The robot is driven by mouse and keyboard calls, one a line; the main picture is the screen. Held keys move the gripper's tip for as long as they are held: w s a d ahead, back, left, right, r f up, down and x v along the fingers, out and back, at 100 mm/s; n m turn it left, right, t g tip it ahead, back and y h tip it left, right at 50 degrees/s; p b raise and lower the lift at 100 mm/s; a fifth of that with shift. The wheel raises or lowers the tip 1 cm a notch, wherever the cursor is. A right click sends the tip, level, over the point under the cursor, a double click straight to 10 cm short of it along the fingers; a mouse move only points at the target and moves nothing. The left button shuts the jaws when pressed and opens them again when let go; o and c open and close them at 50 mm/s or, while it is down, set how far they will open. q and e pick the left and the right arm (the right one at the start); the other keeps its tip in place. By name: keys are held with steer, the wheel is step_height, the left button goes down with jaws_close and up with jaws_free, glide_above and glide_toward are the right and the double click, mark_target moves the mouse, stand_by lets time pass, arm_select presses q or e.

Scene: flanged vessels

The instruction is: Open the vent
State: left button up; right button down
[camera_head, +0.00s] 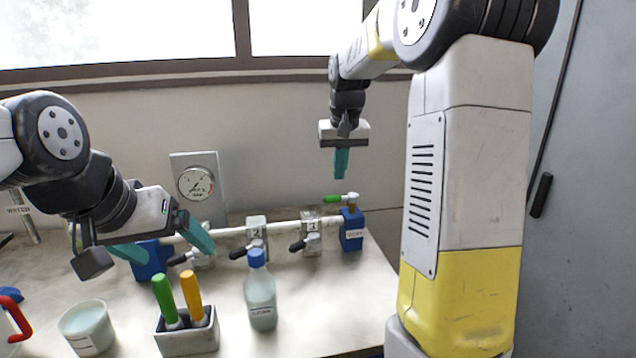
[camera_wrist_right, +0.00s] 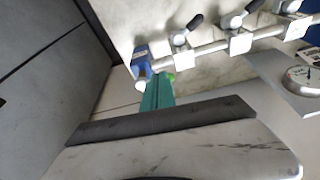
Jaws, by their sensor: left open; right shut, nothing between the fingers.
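A green-handled lever (camera_head: 340,198) sits on top of a blue block (camera_head: 352,232) at the right end of a white pipe; the block's label is too small to read surely. I take this lever as the vent. Its green handle points left. My right gripper (camera_head: 341,176) is shut and empty, pointing down above the lever and apart from it. In the right wrist view, the shut teal fingers (camera_wrist_right: 157,92) partly cover the green handle (camera_wrist_right: 171,77) beside the blue block (camera_wrist_right: 140,58). My left gripper (camera_head: 163,244) is open and empty at the left, near the pipe's left end.
Black-levered valves (camera_head: 256,240) numbered 2 and 3 (camera_head: 311,235) sit along the pipe. A gauge (camera_head: 196,184) stands behind. A blue-capped bottle (camera_head: 261,298), a holder (camera_head: 188,338) with green and orange handles, and a cup (camera_head: 87,328) stand in front. The bench's front right is clear.

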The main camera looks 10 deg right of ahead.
mark_target(338, 198)
steer(key=w+f, duration=0.6)
steer(key=f, duration=0.4)
steer(key=shift+w+d, duration=0.15)
steer(key=shift+w, duration=0.1)
